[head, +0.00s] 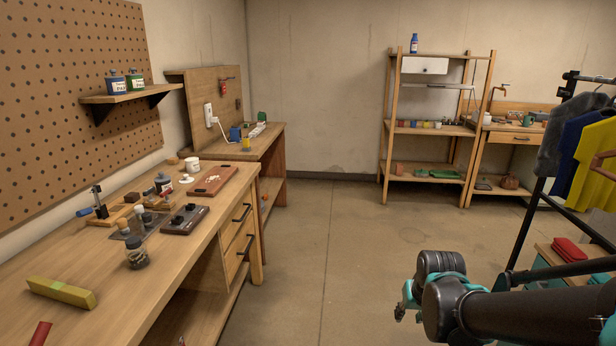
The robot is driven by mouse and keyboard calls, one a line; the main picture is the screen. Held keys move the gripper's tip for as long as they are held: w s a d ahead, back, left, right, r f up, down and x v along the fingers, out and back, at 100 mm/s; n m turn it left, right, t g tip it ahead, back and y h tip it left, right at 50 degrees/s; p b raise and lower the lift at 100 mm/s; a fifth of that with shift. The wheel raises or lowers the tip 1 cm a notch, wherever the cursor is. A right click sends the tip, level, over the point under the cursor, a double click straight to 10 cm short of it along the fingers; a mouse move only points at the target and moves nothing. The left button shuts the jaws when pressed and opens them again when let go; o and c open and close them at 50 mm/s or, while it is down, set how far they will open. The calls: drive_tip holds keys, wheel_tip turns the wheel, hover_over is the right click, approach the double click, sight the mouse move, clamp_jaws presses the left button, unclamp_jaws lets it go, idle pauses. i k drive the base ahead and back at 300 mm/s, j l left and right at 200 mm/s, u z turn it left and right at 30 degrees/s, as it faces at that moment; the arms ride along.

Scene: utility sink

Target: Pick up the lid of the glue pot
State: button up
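No part is clearly readable as a glue pot with a lid from here. A small white pot (192,165) stands upright toward the back of the left workbench. A small pale round piece (185,179) lies just in front of it; I cannot tell whether it is a lid. A dark jar (136,252) stands nearer on the same bench. My arm is at the bottom right, over the floor and well apart from the bench. A small teal and black part at its left end may be my gripper (408,305); its fingers are too hidden to read.
The workbench (75,270) also holds a yellow-green block (61,292), a bottle (163,183), a reddish-brown board (213,180) and dark tools. A clothes rack (540,185) stands at the right. The floor (325,235) between is clear.

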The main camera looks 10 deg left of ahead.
sight(186, 180)
drive_tip(key=i+l+u, duration=0.1)
drive_tip(key=i+u, duration=0.3)
drive_tip(key=i, duration=0.2)
drive_tip(key=i+l+u, duration=0.4)
drive_tip(key=i, duration=0.15)
drive_tip(key=i+l+u, duration=0.35)
drive_tip(key=i, duration=0.15)
